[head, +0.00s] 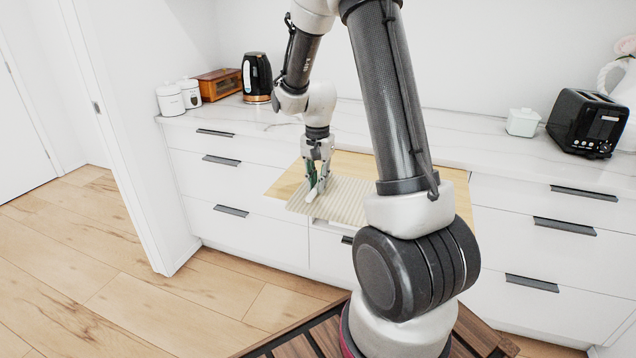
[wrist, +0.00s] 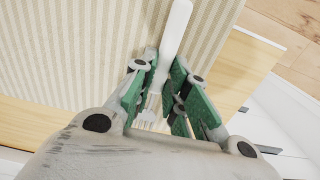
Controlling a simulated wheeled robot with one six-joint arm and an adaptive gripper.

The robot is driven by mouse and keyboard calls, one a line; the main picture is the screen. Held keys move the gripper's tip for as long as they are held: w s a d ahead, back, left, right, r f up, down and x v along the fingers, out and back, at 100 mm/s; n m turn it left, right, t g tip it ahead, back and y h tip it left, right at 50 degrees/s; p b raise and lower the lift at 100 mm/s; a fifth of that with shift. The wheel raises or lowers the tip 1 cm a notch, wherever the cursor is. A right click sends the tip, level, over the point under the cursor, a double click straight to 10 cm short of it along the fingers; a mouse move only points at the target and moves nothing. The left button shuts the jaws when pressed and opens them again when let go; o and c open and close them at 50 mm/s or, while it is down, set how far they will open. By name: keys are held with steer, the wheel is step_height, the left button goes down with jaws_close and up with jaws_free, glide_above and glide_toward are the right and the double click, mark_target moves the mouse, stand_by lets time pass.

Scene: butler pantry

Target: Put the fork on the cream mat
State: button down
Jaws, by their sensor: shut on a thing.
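The fork (wrist: 173,35) is white with a smooth handle, and its tines point back toward my wrist. My gripper (wrist: 164,70) has its green-sided fingers closed around the fork near the neck. The cream mat (wrist: 80,45) has pale stripes and lies under and to the left of the fork in the wrist view. In the head view my gripper (head: 316,187) points down over the left part of the cream mat (head: 347,196), with the fork at its fingertips. I cannot tell whether the fork touches the mat.
The mat lies on a light wooden board (head: 352,163) that juts out at the counter front. A kettle (head: 257,77), a wooden box (head: 219,84) and white canisters (head: 170,99) stand at the back left. A small white jar (head: 522,122) and a black toaster (head: 588,122) stand at right.

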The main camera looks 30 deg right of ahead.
steer(key=shift+f, duration=0.25)
steer(key=c, duration=1.4)
jaws_free()
steer(key=shift+f, duration=0.1)
steer(key=s+a+r+n, duration=0.1)
steer(key=s+r, duration=0.1)
steer(key=r, duration=0.6)
steer(key=s+r+n, duration=0.1)
steer(key=s+r, duration=0.1)
steer(key=r, duration=0.6)
steer(key=s+a+r+n+t, duration=0.1)
steer(key=s+r+n, duration=0.1)
steer(key=s, duration=0.4)
steer(key=s+a+r+n+t, duration=0.1)
steer(key=s+n, duration=0.2)
steer(key=s, duration=0.4)
steer(key=s+a+r+n+t, duration=0.2)
steer(key=s+n, duration=0.1)
steer(key=s, duration=0.3)
steer(key=shift+s+r, duration=0.3)
steer(key=shift+s, duration=0.1)
